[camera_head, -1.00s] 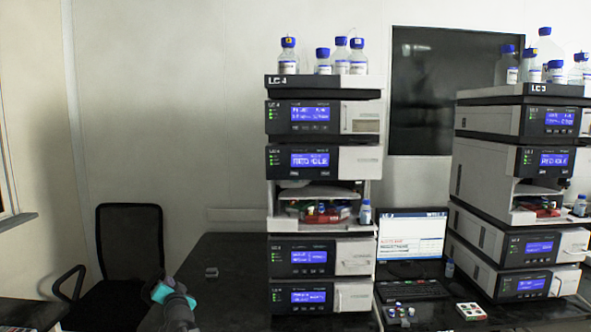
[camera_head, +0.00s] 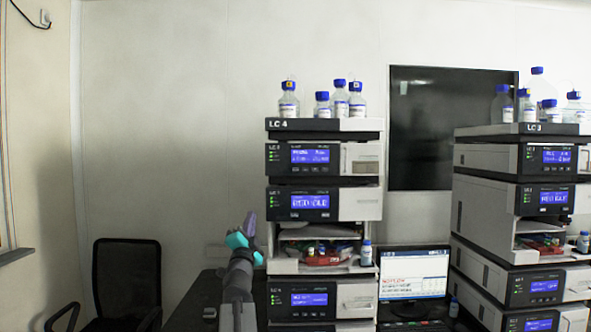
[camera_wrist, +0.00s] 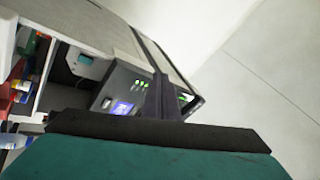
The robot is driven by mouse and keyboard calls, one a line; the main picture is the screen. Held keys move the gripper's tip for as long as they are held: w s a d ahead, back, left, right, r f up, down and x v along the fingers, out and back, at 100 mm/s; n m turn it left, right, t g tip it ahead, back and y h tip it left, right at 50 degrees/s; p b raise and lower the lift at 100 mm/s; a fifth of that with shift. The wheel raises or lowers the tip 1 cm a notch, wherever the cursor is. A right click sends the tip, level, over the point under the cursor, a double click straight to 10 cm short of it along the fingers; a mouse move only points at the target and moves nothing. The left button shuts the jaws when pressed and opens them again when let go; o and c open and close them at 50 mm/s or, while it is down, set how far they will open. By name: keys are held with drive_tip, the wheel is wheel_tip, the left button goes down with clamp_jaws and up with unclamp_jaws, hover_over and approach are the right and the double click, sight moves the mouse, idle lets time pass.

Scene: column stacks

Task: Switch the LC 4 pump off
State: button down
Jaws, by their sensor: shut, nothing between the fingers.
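The LC 4 stack (camera_head: 323,125) stands in the middle of the head view, its label on the top tray. Its upper module (camera_head: 300,158) and second module (camera_head: 300,203) have lit blue displays and green lights. A lower module (camera_head: 303,300) is also lit. I cannot read which one is the pump. My gripper (camera_head: 250,218) is shut and empty, pointing up just left of the second module and the open bay. In the wrist view, the dark fingers (camera_wrist: 160,98) overlap a lit module front (camera_wrist: 122,90), hiding part of it. Contact cannot be told.
The open bay (camera_head: 288,257) holds coloured items; a small bottle (camera_head: 366,254) stands at its right. Bottles (camera_head: 340,104) stand on top of the stack. A monitor (camera_head: 413,276) and the LC 3 stack (camera_head: 540,195) are right. A chair (camera_head: 126,278) is left; the wall side is clear.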

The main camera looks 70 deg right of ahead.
sight(294, 175)
drive_tip(key=s+r+m+g+h+p, duration=0.1)
drive_tip(key=s+r+m+g+h, duration=0.2)
drive_tip(key=s+r+m+g, duration=0.4)
drive_tip(key=s+r+g, duration=0.1)
drive_tip(key=s+r, duration=0.6)
drive_tip(key=s, duration=0.1)
drive_tip(key=shift+d+r+g+h, duration=0.2)
drive_tip(key=shift+d+g+h, duration=0.1)
drive_tip(key=shift+h, duration=0.1)
drive_tip(key=shift+w+d+b, duration=0.3)
drive_tip(key=shift+w+d, duration=0.2)
drive_tip(key=shift+d, duration=0.85)
drive_tip(key=shift+w+d+b, duration=0.35)
drive_tip(key=shift+w+d, duration=0.2)
drive_tip(key=shift+d, duration=0.85)
drive_tip(key=shift+w+d+b, duration=0.3)
drive_tip(key=shift+w+d, duration=0.2)
drive_tip(key=shift+d, duration=0.85)
drive_tip(key=shift+w+d+b, duration=0.35)
drive_tip(key=shift+d+b, duration=0.1)
drive_tip(key=shift+d, duration=0.3)
drive_tip(key=shift+a, duration=0.1)
drive_tip(key=shift+s+a, duration=0.3)
drive_tip(key=shift+a, duration=0.4)
